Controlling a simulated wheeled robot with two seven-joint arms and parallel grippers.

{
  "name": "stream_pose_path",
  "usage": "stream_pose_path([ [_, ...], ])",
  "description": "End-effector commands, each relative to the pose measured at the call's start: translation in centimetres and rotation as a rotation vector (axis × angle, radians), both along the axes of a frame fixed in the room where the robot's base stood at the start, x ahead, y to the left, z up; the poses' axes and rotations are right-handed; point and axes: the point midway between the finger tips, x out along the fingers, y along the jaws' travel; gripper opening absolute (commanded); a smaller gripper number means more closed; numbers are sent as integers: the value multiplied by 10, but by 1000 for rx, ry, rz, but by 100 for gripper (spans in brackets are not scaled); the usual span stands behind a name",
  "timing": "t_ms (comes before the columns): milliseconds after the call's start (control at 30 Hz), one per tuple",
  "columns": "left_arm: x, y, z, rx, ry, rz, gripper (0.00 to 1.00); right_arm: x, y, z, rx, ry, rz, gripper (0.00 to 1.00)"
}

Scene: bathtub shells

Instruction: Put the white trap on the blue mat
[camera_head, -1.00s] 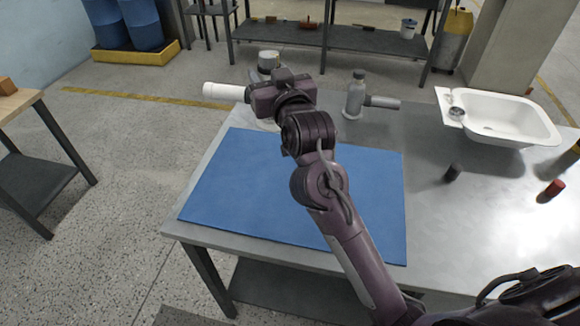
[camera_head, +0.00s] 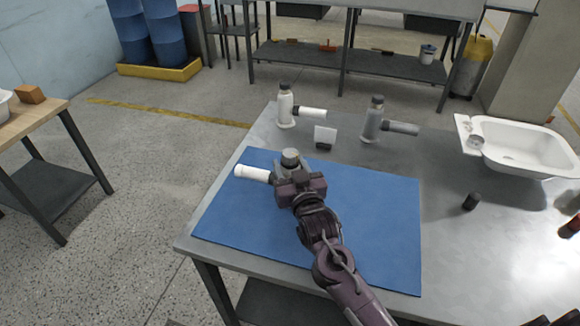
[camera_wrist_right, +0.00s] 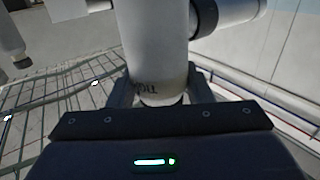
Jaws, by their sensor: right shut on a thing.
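My right gripper (camera_head: 290,180) is shut on a white trap, over the back left part of the blue mat (camera_head: 375,215). The trap's white side pipe (camera_head: 253,173) points left across the mat's left edge, and its grey cap (camera_head: 290,157) shows above the jaws. The gripper hides much of its body in the head view. The right wrist view shows the pale trap body (camera_wrist_right: 155,45) upright between the fingers. I cannot tell whether its base touches the mat. My left gripper is not in view.
Behind the mat stand another white trap (camera_head: 286,105), a small white card (camera_head: 325,136) and a grey trap (camera_head: 373,122). A white basin (camera_head: 520,150) is at the right. A dark cylinder (camera_head: 471,201) stands right of the mat. Most of the mat is clear.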

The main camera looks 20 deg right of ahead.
Motion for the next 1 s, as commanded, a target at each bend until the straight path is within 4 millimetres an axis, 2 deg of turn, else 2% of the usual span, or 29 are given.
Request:
stream_pose_path([
  [400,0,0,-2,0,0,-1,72,0,0,-6,0,-2,0,6],
  [433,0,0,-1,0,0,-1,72,0,0,-5,0,0,0,50],
  [567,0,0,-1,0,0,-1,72,0,0,-5,0,0,0,67],
  [900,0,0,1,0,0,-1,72,0,0,-1,1,-1,0,68],
  [1000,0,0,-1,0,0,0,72,-10,0,-4,0,2,1,68],
])
